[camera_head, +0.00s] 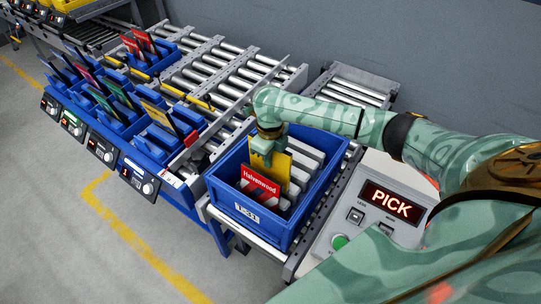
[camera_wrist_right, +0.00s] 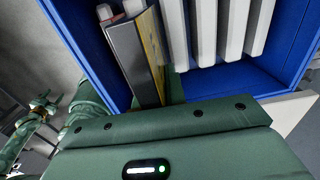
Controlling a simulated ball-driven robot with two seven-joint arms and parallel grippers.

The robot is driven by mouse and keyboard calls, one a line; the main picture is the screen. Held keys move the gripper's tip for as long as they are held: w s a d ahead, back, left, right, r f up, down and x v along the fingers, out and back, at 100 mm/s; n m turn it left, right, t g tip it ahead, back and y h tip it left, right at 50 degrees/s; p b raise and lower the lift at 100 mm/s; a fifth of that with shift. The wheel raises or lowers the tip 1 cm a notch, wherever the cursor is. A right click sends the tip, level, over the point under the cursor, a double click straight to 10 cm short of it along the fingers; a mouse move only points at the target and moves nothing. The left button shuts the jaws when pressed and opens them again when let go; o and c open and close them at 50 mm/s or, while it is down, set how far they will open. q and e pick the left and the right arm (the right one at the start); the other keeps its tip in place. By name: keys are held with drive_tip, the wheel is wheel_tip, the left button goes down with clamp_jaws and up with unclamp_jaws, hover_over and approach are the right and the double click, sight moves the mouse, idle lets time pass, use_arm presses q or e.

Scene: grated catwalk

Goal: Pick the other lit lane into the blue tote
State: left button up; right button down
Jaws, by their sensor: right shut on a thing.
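The blue tote (camera_head: 228,181) stands on the rollers below my right arm, with a white label on its front. A red book marked "Halvenwood" (camera_head: 258,184) stands in it at the front. My right gripper (camera_head: 267,155) points down into the tote and is shut on a yellow book (camera_head: 276,168) standing behind the red one. In the right wrist view the held book (camera_wrist_right: 128,55) shows a dark cover and a yellow edge, inside the tote (camera_wrist_right: 95,45). The lanes of blue bins (camera_head: 130,130) at left have small front displays, one glowing green (camera_head: 72,122).
Several white slats (camera_head: 303,158) fill the tote's right side. A grey console (camera_head: 372,225) with a lit "PICK" sign (camera_head: 391,202) and a green button (camera_head: 339,242) stands at right. Roller conveyor (camera_head: 225,70) runs behind the bins. The floor at front left is clear.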

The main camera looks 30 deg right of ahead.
sight(270, 175)
drive_tip(key=shift+p, duration=0.3)
idle(0.5)
drive_tip(key=shift+f, duration=0.15)
idle(0.5)
drive_tip(key=shift+f+b, duration=2.6)
drive_tip(key=shift+f, duration=1.5)
drive_tip(key=c, duration=1)
unclamp_jaws()
drive_tip(key=shift+o, duration=0.2)
wheel_tip(270, 175, up, 8)
drive_tip(key=p, duration=0.7)
drive_tip(key=shift+p, duration=0.4)
